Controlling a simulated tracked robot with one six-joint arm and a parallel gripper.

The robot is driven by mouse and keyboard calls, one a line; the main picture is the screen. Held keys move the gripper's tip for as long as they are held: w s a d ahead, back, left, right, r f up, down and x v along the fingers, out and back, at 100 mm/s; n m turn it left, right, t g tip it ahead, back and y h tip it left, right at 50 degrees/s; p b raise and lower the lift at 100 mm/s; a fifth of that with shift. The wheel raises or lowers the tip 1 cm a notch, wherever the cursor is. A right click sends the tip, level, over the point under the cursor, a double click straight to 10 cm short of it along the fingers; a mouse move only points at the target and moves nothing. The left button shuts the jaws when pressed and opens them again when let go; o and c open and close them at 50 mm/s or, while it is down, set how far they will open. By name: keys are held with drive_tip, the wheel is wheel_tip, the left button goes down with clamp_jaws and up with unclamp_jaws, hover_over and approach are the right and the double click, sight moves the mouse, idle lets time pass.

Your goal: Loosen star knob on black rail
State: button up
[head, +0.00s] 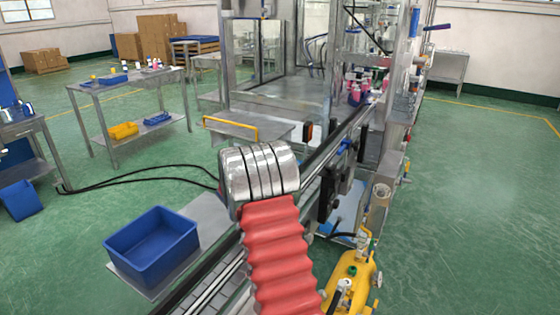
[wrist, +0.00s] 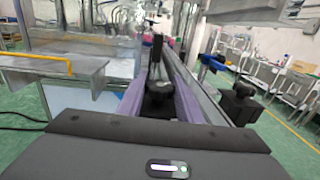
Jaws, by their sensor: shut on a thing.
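In the wrist view, my gripper (wrist: 160,84) reaches forward over the conveyor line, with its two purple-grey fingers on either side of a black part (wrist: 158,92). The gripper is shut on this part; a black upright piece rises at its far end. I cannot make out a star shape on it, as the fingers hide its sides. Another black knob-like fitting (wrist: 240,103) stands apart, to the right of the fingers. A blue fitting (wrist: 213,63) is beyond it. In the head view, my arm hides the gripper and what it holds. Black fittings (head: 327,200) line the conveyor's right side.
The conveyor (head: 212,283) runs from the lower left to the glazed machine (head: 270,50). A blue bin (head: 152,246) stands left of it. A yellow pump unit (head: 352,280) is on the right. Black cables cross the floor at left. The floor at far right is clear.

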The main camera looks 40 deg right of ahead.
drive_tip(key=o, duration=1)
drive_tip(key=shift+o, duration=0.2)
drive_tip(key=v, duration=1.3)
drive_tip(key=shift+a, duration=0.35)
